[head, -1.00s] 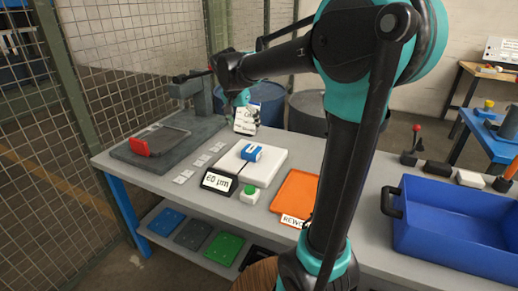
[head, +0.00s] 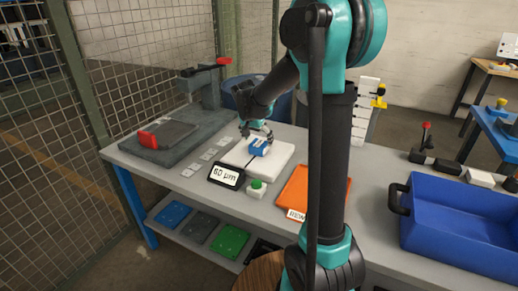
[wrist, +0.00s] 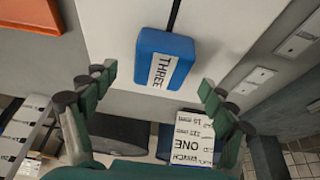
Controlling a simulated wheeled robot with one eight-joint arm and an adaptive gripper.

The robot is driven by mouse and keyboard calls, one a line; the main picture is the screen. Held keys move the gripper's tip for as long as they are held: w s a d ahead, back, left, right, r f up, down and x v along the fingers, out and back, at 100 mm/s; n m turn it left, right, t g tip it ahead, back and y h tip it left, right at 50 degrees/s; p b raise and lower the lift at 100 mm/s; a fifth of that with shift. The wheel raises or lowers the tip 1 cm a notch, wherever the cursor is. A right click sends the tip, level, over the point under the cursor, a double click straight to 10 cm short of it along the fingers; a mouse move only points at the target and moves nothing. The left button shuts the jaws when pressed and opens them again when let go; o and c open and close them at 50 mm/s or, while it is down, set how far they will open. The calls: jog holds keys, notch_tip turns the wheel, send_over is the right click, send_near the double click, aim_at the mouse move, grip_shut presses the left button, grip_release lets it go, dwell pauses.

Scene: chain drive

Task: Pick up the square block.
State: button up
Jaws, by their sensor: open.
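A blue square block (head: 259,148) with a white label lies on the white plate (head: 283,153) on the workbench. In the wrist view the block (wrist: 165,60) shows its label reading "THREE". My gripper (head: 256,131) is at the block in the head view, just above and behind it. In the wrist view my gripper (wrist: 157,79) is open, with one finger on each side of the block's lower part in the picture. I see gaps between the fingertips and the block, and nothing is held.
A display reading "60 µm" (head: 227,175) and a green button (head: 257,187) stand in front of the plate. An orange tray (head: 318,187) lies to the right, then a large blue bin (head: 460,220). A grey fixture (head: 165,145) stands at left.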

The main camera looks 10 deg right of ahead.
aim_at(259, 143)
jog(key=shift+x, duration=1.9)
jog(key=shift+c, duration=0.3)
jog(key=c, duration=1.7)
jog(key=shift+r, duration=0.1)
